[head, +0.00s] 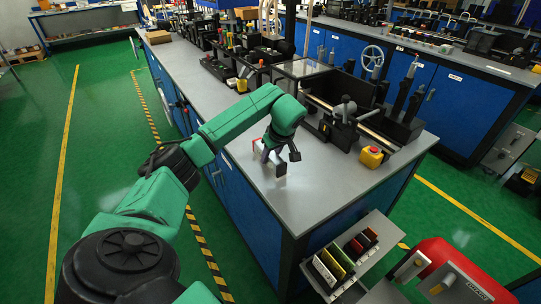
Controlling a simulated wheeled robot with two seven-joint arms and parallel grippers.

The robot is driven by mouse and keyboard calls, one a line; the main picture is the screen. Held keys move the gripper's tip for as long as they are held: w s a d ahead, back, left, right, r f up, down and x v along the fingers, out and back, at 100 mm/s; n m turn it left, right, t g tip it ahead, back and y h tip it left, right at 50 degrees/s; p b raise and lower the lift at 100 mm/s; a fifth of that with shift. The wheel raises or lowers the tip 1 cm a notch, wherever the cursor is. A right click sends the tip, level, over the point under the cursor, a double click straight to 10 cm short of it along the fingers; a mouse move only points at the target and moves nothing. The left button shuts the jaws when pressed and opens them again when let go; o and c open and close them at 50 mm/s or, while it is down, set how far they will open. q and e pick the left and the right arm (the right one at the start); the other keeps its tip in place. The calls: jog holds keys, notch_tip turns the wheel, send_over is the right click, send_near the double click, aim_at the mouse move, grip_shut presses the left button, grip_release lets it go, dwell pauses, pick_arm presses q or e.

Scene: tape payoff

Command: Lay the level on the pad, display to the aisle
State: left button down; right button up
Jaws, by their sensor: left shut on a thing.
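My left gripper (278,160) is low over the grey worktop (320,190), near its left edge. I cannot make out a separate pad on the worktop. My right gripper is not in view.
A black machine (345,108) with a handwheel stands behind and right of the gripper. A yellow box with a red button (371,157) stands near the right edge. The front worktop is clear. A rack of coloured items (338,262) sits below the front corner.

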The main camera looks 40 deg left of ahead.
pick_arm(q)
jog(key=shift+c, duration=2.2)
grip_release()
jog(key=shift+r, duration=0.1)
jog(key=v, duration=1.2)
jog(key=shift+s+d, duration=0.1)
jog(key=shift+s, duration=0.1)
